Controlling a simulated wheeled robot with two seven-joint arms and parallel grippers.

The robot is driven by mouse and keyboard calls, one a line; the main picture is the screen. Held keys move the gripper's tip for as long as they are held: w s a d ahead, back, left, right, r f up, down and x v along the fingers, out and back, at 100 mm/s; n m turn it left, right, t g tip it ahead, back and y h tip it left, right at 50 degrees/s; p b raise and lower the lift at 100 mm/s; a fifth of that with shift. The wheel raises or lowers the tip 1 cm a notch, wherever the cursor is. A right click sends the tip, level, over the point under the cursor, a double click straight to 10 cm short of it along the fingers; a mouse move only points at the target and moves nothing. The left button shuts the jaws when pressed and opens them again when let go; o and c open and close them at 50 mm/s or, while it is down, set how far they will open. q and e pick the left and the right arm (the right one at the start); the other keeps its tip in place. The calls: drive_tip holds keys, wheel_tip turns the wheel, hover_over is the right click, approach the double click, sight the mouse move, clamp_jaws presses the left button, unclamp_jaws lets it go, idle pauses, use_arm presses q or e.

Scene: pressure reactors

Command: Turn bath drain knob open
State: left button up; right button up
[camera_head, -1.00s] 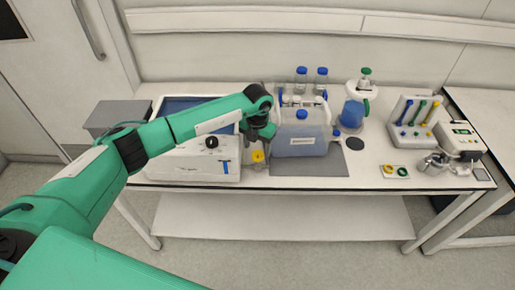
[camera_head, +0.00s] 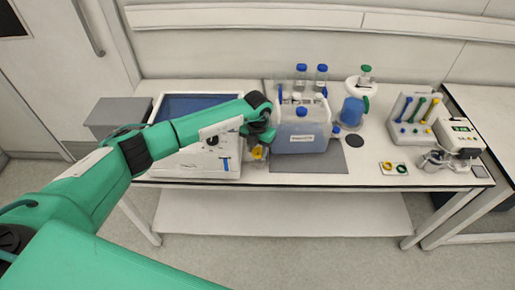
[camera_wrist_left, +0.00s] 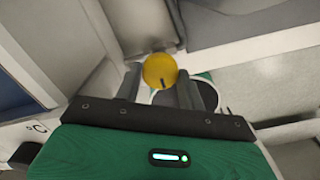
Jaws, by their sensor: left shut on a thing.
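A round yellow knob (camera_head: 257,153) sits low beside the right end of the white bath (camera_head: 190,168). In the left wrist view the yellow knob (camera_wrist_left: 159,70) shows between my fingertips, with a short dark mark near its lower edge. My left gripper (camera_head: 257,145) is shut on this knob and partly hides it in the head view. The left gripper (camera_wrist_left: 160,82) points at the knob in the wrist view. My right gripper is not in view.
A grey box (camera_head: 118,115) is left of the bath. The lower shelf (camera_head: 285,215) is clear.

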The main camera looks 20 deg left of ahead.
use_arm(q)
drive_tip(key=shift+n, duration=0.3)
drive_tip(key=n+b, duration=0.1)
drive_tip(key=n, duration=0.7)
drive_tip(key=shift+b, duration=0.3)
drive_tip(key=n, duration=0.4)
drive_tip(key=shift+d+n, duration=0.1)
drive_tip(key=shift+n, duration=0.2)
drive_tip(key=n, duration=0.4)
drive_tip(key=shift+w+r+n, duration=0.1)
drive_tip(key=shift+n, duration=0.2)
drive_tip(key=o, duration=1)
drive_tip(key=shift+c, duration=0.2)
